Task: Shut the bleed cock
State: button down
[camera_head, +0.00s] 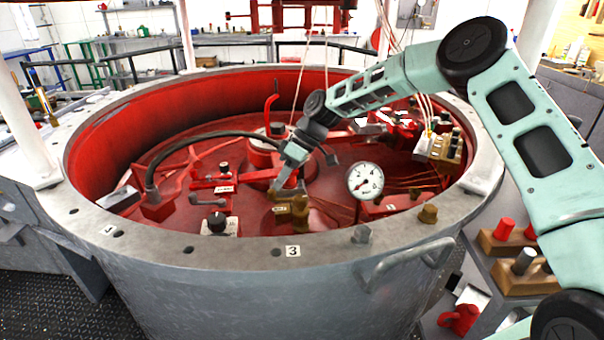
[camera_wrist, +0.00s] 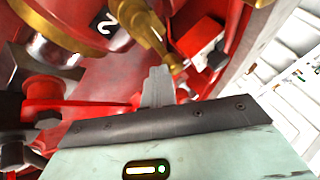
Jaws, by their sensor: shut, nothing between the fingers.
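A brass cock (camera_head: 296,207), which looks like the bleed cock, stands on the red deck inside the big round metal rim. In the wrist view a brass fitting with a slim brass handle (camera_wrist: 150,30) shows at the top, near a black tag marked 2 (camera_wrist: 104,22). My gripper (camera_head: 276,188) reaches down just left of and above the brass cock. It also shows in the wrist view (camera_wrist: 158,72), its fingers together and empty, close below the handle's end. I cannot tell whether they touch it, nor how far the cock is turned.
A white dial gauge (camera_head: 365,181) stands right of the cock. A black hose (camera_head: 205,137) arches at the left, and a red upright lever (camera_head: 270,108) stands behind. A black knob on a pale box (camera_head: 218,224) sits front left.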

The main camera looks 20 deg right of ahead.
jog(key=shift+s+a, duration=0.15)
dwell(0.3)
jog(key=v, duration=1.7)
jog(key=shift+d, duration=0.25)
jog(key=shift+r, duration=0.15)
